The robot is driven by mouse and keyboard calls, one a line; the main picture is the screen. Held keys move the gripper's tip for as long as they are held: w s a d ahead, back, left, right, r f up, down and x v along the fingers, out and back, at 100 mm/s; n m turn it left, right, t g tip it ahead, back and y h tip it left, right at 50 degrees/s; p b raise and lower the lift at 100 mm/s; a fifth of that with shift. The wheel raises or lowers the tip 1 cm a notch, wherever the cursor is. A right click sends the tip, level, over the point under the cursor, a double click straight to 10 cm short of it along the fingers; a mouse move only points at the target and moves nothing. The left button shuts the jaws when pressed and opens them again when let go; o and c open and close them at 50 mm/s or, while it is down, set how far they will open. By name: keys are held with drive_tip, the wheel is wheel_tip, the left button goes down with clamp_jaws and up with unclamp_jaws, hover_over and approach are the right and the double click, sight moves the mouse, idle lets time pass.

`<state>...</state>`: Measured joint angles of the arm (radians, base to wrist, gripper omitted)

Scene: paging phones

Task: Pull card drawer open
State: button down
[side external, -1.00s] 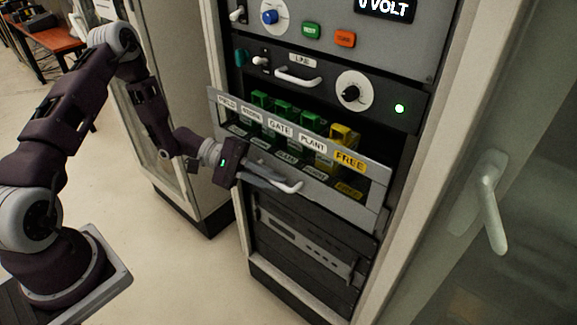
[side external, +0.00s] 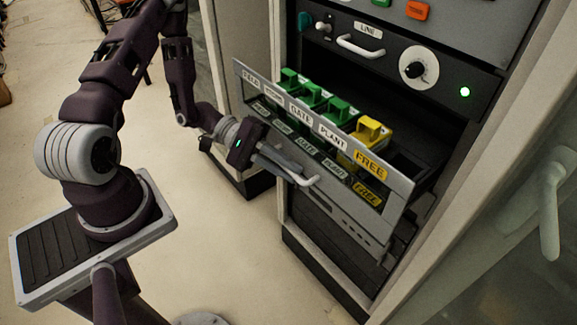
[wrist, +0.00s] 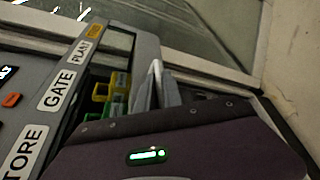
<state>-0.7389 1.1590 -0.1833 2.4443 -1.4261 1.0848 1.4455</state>
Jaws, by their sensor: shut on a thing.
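The card drawer (side external: 345,213) is a grey-framed tray standing out from the rack, its front labelled GATE, PLANT and FREE among others. Several green cards (side external: 312,95) and a yellow card (side external: 368,131) stand in it. A pale bar handle (side external: 312,182) is on its front. My gripper (side external: 292,174) is shut on the handle, coming from the left; the fingers hide part of the bar.
Above the drawer is a panel with a LINE handle (side external: 360,46), a round knob (side external: 418,69) and a lit green lamp (side external: 465,91). A cabinet door with a pale lever handle (side external: 550,205) is at the right. Open floor (side external: 215,240) lies left of the rack.

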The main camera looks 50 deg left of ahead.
drive_tip(key=c, duration=1.8)
unclamp_jaws()
drive_tip(key=shift+o, duration=0.2)
drive_tip(key=v, duration=0.7)
drive_tip(key=shift+o, duration=0.4)
